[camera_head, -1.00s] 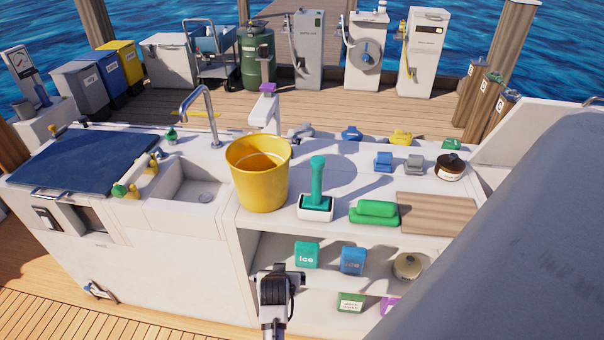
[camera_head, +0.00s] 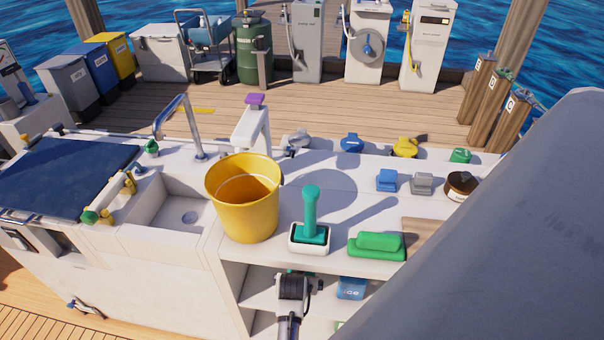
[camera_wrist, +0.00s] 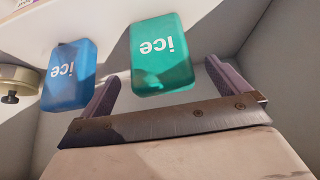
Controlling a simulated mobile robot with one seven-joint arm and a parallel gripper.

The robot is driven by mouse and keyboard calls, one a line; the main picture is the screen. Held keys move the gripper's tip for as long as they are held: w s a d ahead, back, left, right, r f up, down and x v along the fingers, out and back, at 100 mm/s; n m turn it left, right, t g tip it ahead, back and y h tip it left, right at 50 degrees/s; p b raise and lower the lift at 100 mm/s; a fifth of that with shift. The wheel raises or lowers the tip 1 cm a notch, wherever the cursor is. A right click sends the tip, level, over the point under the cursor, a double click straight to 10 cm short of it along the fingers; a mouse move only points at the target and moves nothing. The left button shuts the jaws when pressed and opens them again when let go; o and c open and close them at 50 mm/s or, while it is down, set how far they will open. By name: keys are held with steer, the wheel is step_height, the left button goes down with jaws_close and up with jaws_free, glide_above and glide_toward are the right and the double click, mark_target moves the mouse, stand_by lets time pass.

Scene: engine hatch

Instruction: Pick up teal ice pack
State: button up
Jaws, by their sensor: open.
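The teal ice pack (camera_wrist: 162,55) is a rounded block with white "ice" lettering. In the wrist view it lies ahead of my gripper (camera_wrist: 163,82), between the lines of the two open fingers, and nothing is gripped. In the head view the teal pack is almost wholly hidden behind my gripper (camera_head: 297,280), with only a sliver of teal showing at its top. A blue ice pack (camera_wrist: 70,75) is beside it, close to one finger in the wrist view; it also shows on the shelf in the head view (camera_head: 351,288).
The counter above the shelf holds a yellow bucket (camera_head: 243,205), a teal-handled tool in a white holder (camera_head: 311,225) and a green block (camera_head: 377,245). A shelf side wall (camera_wrist: 255,85) is near one finger. A round beige container (camera_wrist: 17,88) is beyond the blue pack.

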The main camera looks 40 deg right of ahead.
steer(key=shift+x, duration=3.05)
steer(key=c, duration=1.1)
steer(key=shift+c, duration=0.9)
steer(key=shift+r+p, duration=0.15)
steer(key=shift+p, duration=0.25)
